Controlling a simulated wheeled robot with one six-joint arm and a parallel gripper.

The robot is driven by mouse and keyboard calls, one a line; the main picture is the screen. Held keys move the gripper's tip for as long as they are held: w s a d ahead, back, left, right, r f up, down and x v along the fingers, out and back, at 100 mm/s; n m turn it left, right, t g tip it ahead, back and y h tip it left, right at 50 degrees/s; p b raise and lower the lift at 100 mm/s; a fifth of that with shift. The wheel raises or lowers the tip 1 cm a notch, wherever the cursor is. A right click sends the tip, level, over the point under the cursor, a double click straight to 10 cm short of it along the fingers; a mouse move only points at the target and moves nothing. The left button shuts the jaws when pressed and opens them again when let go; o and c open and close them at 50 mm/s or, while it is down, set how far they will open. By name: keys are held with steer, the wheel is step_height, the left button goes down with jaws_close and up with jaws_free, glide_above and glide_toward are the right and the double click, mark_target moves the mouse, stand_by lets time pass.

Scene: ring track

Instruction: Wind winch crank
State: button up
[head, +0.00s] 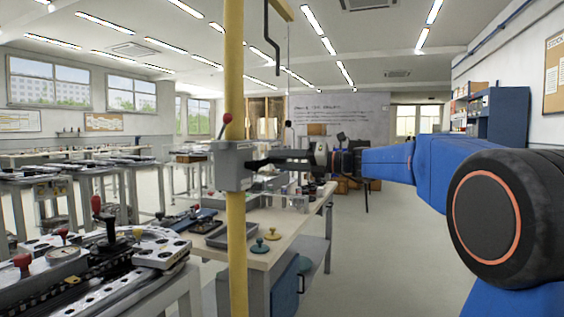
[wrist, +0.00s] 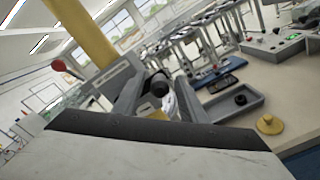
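The winch (head: 236,168) is a grey box on an upright yellow post (head: 235,80). A lever with a red knob (head: 227,118) stands on top of it. In the wrist view the winch (wrist: 112,82) and the red knob (wrist: 58,65) show at upper left. A black round-ended part, seemingly the crank handle (wrist: 159,85), points towards the wrist camera. My gripper (head: 272,161) reaches in from the right, close to the winch. In the wrist view its fingers (wrist: 160,97) stand apart on either side of the black handle, with a gap at right. Contact is unclear.
A workbench (head: 285,222) stands behind the post, with a grey tray (head: 232,238) and yellow and green knobs (head: 260,246) on it. A track table (head: 100,255) with red-knobbed levers fills the lower left. A dark hook (head: 272,40) hangs above. The floor at lower centre right is clear.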

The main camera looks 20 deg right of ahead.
jaws_close()
steer(key=shift+f, duration=0.15)
steer(key=s+a+f+m, duration=0.4)
steer(key=f+m, duration=0.3)
steer(key=f, duration=0.2)
steer(key=shift+s+f, duration=0.3)
steer(key=shift+s, duration=0.5)
stand_by(0.3)
stand_by(0.5)
